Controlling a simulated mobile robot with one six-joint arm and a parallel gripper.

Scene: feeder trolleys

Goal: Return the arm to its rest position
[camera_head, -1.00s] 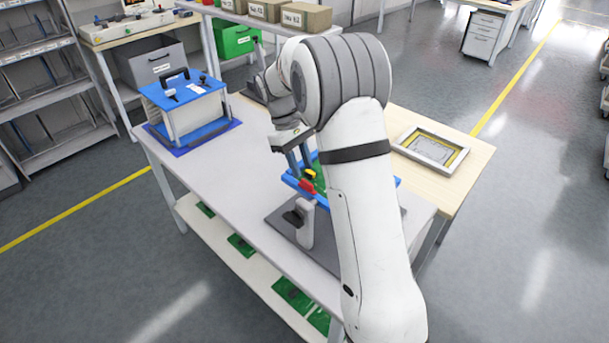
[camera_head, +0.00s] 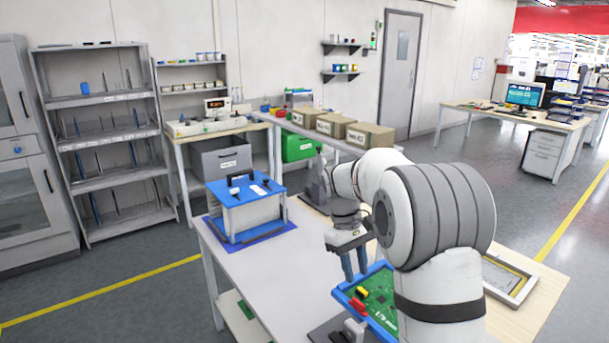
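My white and grey arm reaches up from the bottom right of the head view and bends over the worktable. My gripper (camera_head: 354,264) points down, its two blue-grey fingers just above the far left part of a blue tray (camera_head: 345,298) that holds a green circuit board (camera_head: 382,300). The fingers look slightly apart, with nothing seen between them. A red part and a yellow part (camera_head: 361,292) sit at the board's left side. My arm hides the tray's right side.
A blue-and-white box fixture (camera_head: 250,215) stands on the table's (camera_head: 262,268) far left. A framed panel (camera_head: 508,275) lies on the wooden surface at right. Cardboard boxes (camera_head: 335,124) and a green bin (camera_head: 298,147) stand behind. Bare tabletop lies between fixture and tray.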

